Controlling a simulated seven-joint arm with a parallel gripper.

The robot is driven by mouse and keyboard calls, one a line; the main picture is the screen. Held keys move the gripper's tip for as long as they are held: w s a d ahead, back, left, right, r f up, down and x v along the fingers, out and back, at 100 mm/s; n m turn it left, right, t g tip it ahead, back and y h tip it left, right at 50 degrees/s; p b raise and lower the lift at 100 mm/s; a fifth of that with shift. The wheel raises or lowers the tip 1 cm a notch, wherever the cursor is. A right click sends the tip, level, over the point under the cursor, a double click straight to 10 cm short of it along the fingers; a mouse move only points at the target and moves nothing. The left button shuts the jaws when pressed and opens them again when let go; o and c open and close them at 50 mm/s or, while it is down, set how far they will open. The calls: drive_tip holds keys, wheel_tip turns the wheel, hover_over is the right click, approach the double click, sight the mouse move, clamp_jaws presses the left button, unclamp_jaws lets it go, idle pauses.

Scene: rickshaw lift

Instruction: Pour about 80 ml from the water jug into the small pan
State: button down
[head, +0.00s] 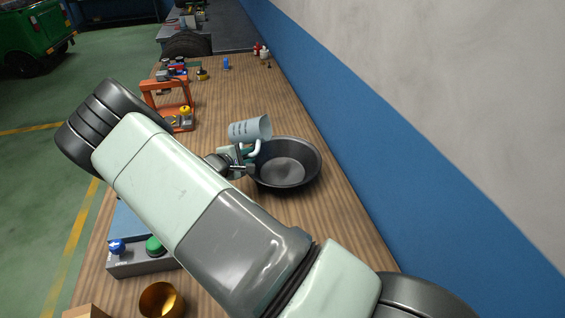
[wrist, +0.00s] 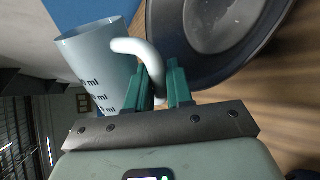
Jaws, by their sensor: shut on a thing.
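The water jug (head: 249,129) is pale, with ml markings on its side. In the head view it is tipped well over to the right, above the left rear rim of the small pan. My gripper (head: 247,157) is shut on the jug's handle; in the wrist view the green fingers (wrist: 165,90) close around the white handle (wrist: 140,52), with the jug body (wrist: 98,65) to their left. The small pan (head: 308,160) is dark, round and wide, and stands on the bench. It also shows in the wrist view (wrist: 200,68). I cannot make out any water stream or the level inside the jug.
The wooden bench (head: 335,235) runs along a blue and grey wall at right. An orange frame (head: 166,97) stands behind my arm. A control box with knobs (head: 140,262) and a brass bowl (head: 161,300) are near the front left. Small items lie at the far end.

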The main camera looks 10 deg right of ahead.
sight(255, 140)
drive_tip(key=shift+s+d+f, duration=0.1)
drive_tip(key=shift+f, duration=0.1)
drive_tip(key=shift+s+d+r+n+h, duration=0.2)
drive_tip(key=shift+d+r+n+h, duration=0.1)
drive_tip(key=shift+r+n+h, duration=0.4)
drive_tip(key=shift+f+g, duration=0.25)
drive_tip(key=shift+g, duration=0.05)
idle(0.9)
drive_tip(key=shift+s+d+r+n+b, duration=0.15)
drive_tip(key=shift+d+r+n+b, duration=0.1)
drive_tip(key=shift+n+b, duration=0.15)
drive_tip(key=shift+s+d+r+n+h, duration=0.1)
drive_tip(key=shift+r+n+h, duration=0.15)
drive_tip(key=shift+n+h, duration=0.35)
drive_tip(key=shift+r+n+h, duration=0.2)
drive_tip(key=shift+n+h, duration=0.1)
drive_tip(key=shift+n, duration=0.1)
drive_tip(key=shift+w+a+r+n+h+b, duration=0.3)
drive_tip(key=shift+a+r+n+h+b, duration=0.25)
drive_tip(key=shift+n, duration=0.45)
drive_tip(key=n, duration=0.1)
drive_tip(key=n+h, duration=0.1)
drive_tip(key=a+n, duration=0.1)
drive_tip(key=shift+w+r+h, duration=0.25)
drive_tip(key=shift+w+h, duration=0.1)
